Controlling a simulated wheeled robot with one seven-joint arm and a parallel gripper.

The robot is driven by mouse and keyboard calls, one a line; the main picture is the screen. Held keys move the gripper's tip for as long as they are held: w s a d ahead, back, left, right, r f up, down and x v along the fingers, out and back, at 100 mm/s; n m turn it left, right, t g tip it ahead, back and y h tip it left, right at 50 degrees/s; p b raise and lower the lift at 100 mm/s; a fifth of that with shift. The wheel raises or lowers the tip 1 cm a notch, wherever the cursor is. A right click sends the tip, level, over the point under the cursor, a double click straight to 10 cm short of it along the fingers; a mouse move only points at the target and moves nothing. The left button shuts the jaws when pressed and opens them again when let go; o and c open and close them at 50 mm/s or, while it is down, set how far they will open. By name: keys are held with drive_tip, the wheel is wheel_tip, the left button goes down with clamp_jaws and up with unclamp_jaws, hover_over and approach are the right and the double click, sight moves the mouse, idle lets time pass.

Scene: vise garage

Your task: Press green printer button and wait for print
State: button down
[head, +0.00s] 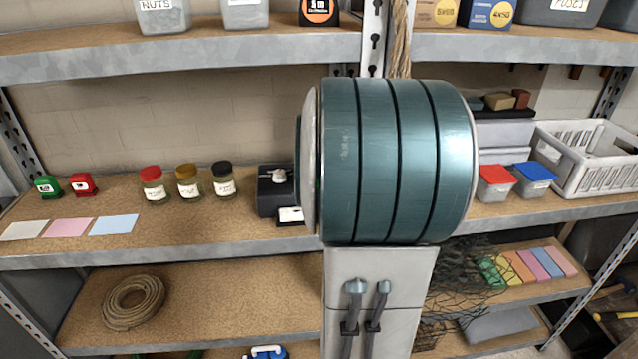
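A dark box-shaped device (270,196) stands on the middle shelf, just left of a large teal cylinder. It has a pale piece on top and a white label or sheet low at its front. It may be the printer, but its right side is hidden by the cylinder. I can make out no green button on it. Two thin finger-like bars with bluish tips, apparently my gripper (369,287), point up at the bottom centre. They are well below and right of the device and touch nothing I can make out. Their opening is unclear.
The teal cylinder, likely mine, blocks the middle. A white basket (590,165) and lidded boxes (496,183) stand right. A rope coil (132,302) lies below.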

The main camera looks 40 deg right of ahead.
drive_tip(key=shift+f+b, duration=0.5)
drive_tip(key=shift+b, duration=0.05)
idle(0.4)
drive_tip(key=shift+r, duration=0.1)
drive_tip(key=shift+r+p, duration=0.75)
drive_tip(key=shift+r, duration=0.1)
wheel_tip(320, 180, up, 5)
drive_tip(key=p, duration=0.4)
idle(0.9)
